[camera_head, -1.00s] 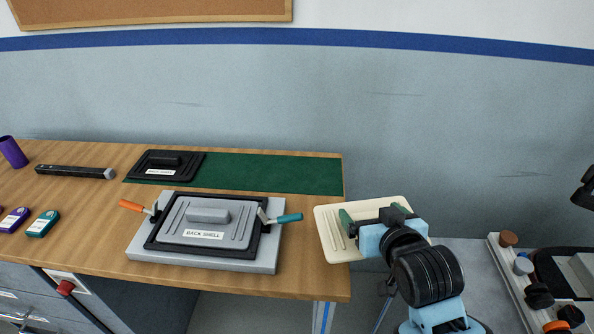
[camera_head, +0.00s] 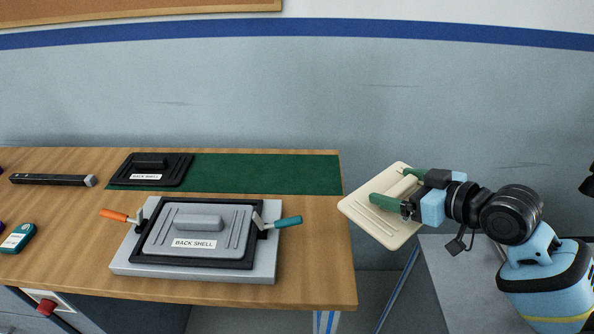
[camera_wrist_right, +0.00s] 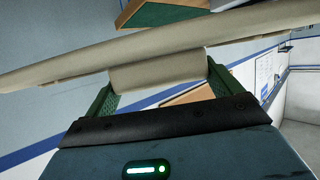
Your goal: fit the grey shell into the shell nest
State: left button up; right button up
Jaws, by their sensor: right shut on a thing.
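The grey shell (camera_head: 178,221), labelled BACK SHELL, lies flat within the black frame of the shell nest (camera_head: 130,263) on the wooden table. The nest has a grey base, an orange-handled clamp (camera_head: 118,215) at left and a teal-handled clamp (camera_head: 285,222) at right. I cannot tell whether the clamps press on the shell. My right gripper (camera_head: 400,188) is shut on the raised handle of a cream shell (camera_head: 391,233), held tilted just off the table's right end. In the right wrist view, the handle (camera_wrist_right: 157,76) sits between the green fingers. My left gripper is not in view.
A black shell (camera_head: 145,178), also labelled BACK SHELL, lies on the left end of a green mat (camera_head: 270,173) behind the nest. The rest of the mat is bare. A dark bar (camera_head: 50,179) and a teal device (camera_head: 18,238) lie at left. A wall stands behind.

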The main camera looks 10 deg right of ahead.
aim_at(259, 265)
jog(key=i+j, duration=0.75)
